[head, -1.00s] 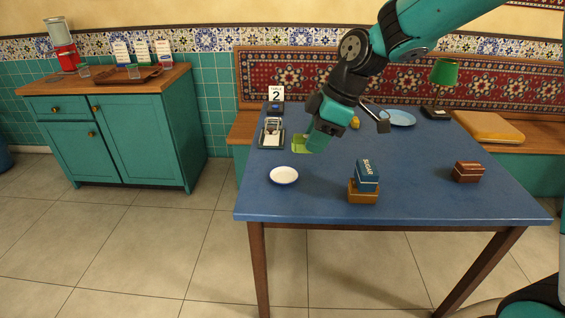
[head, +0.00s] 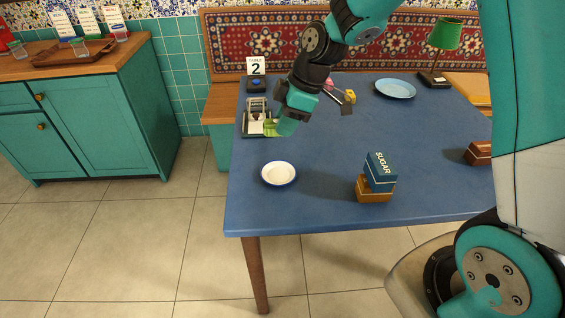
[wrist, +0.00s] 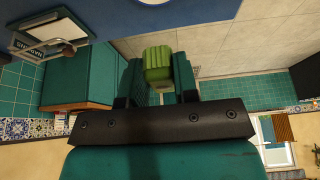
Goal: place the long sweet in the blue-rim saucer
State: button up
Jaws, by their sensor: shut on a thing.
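The long sweet (head: 271,129) is green. It is held between the jaws of my gripper (head: 282,126), which is shut on it above the left part of the table. The wrist view also shows the green sweet (wrist: 157,64) between the two fingers. The blue-rim saucer (head: 279,173) is white inside, lies flat near the table's left front and looks empty. My gripper is behind and above the saucer, apart from it. A white patch at the top edge of the wrist view may be the saucer, but it is cut off.
A napkin holder (head: 256,117) stands behind the saucer, close to the gripper. A sugar box (head: 380,170) rests on a brown box (head: 374,188) to the saucer's right. A light-blue plate (head: 395,89), yellow and pink items and a lamp (head: 444,38) are farther back.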

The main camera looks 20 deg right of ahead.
aim_at(280, 175)
notch_tip(280, 175, down, 12)
jog(key=shift+f, duration=0.15)
dwell(0.3)
jog(key=shift+f+b, duration=0.4)
jog(key=shift+b, duration=0.2)
jog(key=o, duration=0.9)
jog(key=shift+r, duration=0.1)
